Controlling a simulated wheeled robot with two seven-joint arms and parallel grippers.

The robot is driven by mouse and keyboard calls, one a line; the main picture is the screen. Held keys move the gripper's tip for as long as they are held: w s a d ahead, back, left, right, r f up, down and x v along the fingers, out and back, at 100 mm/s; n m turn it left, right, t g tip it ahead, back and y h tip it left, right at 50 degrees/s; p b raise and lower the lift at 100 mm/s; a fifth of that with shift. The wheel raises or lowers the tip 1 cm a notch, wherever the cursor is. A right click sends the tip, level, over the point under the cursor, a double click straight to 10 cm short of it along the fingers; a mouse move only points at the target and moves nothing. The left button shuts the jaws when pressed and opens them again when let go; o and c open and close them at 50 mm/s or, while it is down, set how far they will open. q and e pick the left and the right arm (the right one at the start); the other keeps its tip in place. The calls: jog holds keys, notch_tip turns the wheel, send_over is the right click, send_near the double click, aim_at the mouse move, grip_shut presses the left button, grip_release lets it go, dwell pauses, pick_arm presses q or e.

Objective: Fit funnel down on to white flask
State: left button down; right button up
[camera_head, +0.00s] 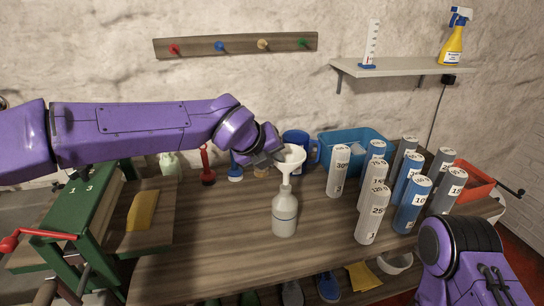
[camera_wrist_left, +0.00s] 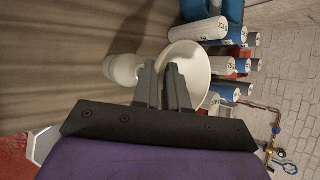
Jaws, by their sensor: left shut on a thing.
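The white funnel (camera_head: 291,156) is upright, wide mouth up, directly above the white flask (camera_head: 284,212) on the wooden bench. Its stem meets the flask's neck in the head view; I cannot tell whether it is inside the neck. My left gripper (camera_head: 279,157) reaches in from the left and is shut on the funnel's rim. In the left wrist view the gripper fingers (camera_wrist_left: 164,88) are at the near side of the funnel's bowl (camera_wrist_left: 193,62), and the flask (camera_wrist_left: 122,69) shows to its left, partly hidden. My right gripper is out of view; only my right arm shows.
Several grey, white and blue numbered cylinders (camera_head: 372,212) stand right of the flask. A blue bin (camera_head: 345,142) and blue mug (camera_head: 296,138) are behind. A green press (camera_head: 85,215) stands left. The bench front (camera_head: 220,260) is clear.

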pick_arm(q)
jog(key=shift+f+b, duration=2.05)
jog(key=shift+f, duration=0.35)
jog(key=c, duration=1.1)
grip_release()
jog(key=shift+r, duration=0.1)
jog(key=b+v, duration=0.1)
jog(key=v, duration=0.9)
jog(key=shift+s+b, duration=0.25)
jog(key=shift+b, duration=0.1)
jog(key=shift+r, duration=0.25)
